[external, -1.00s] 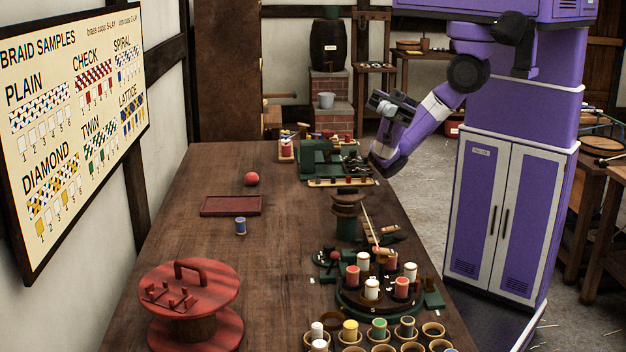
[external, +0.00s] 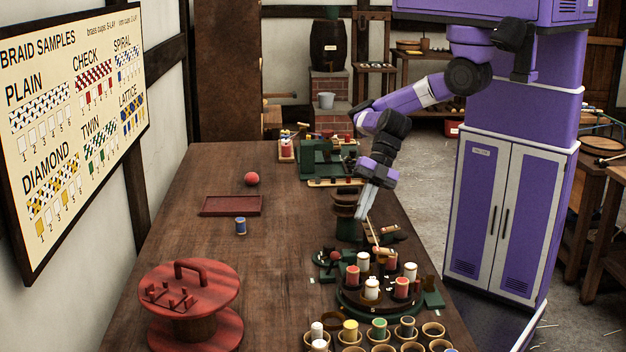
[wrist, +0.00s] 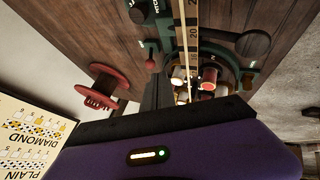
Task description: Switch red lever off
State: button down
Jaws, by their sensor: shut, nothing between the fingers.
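A small dark-red knob (external: 335,256) sits on a green bracket at the left of the round green spool stand (external: 349,300). It may be the red lever, but it is too small to read its position. My gripper (external: 361,216) points down over the right side of the bench, just above and beside the dark wooden spool post (external: 347,228). Its fingers are together and empty, apart from the knob. In the wrist view the stand (wrist: 243,79) lies ahead, with a dark round-ended lever (wrist: 253,44) on a green mount and a small reddish knob (wrist: 152,64) to the left.
Several cups (external: 432,330) with coloured bobbins stand at the near edge. The bench's centre is clear.

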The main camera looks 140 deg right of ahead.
send_near(332, 264)
jog(key=f, duration=0.1)
jog(key=w+a+f, duration=0.1)
jog(key=a+f, duration=0.1)
jog(key=f, duration=0.1)
jog(key=shift+w+p, duration=0.25)
jog(key=shift+p, duration=0.05)
dwell(0.5)
jog(key=shift+w+d+r+p, duration=0.15)
jog(key=shift+r+p, duration=0.1)
jog(key=shift+p, duration=0.2)
jog(key=w+g+y+p, duration=0.1)
jog(key=d+r+m+g+y+p, duration=0.1)
jog(key=w+d+g+y+p, duration=0.1)
jog(key=p, duration=0.1)
jog(key=shift+w+d+r+m+g+y, duration=0.15)
jog(key=shift+w+d+m+g+y, duration=0.15)
jog(key=shift+w+g, duration=0.1)
jog(key=shift+w+d+m+g+y, duration=0.3)
jog(key=shift+w+d+g+y, duration=0.3)
jog(key=shift+d+g+y, duration=0.15)
jog(key=shift+r, duration=0.1)
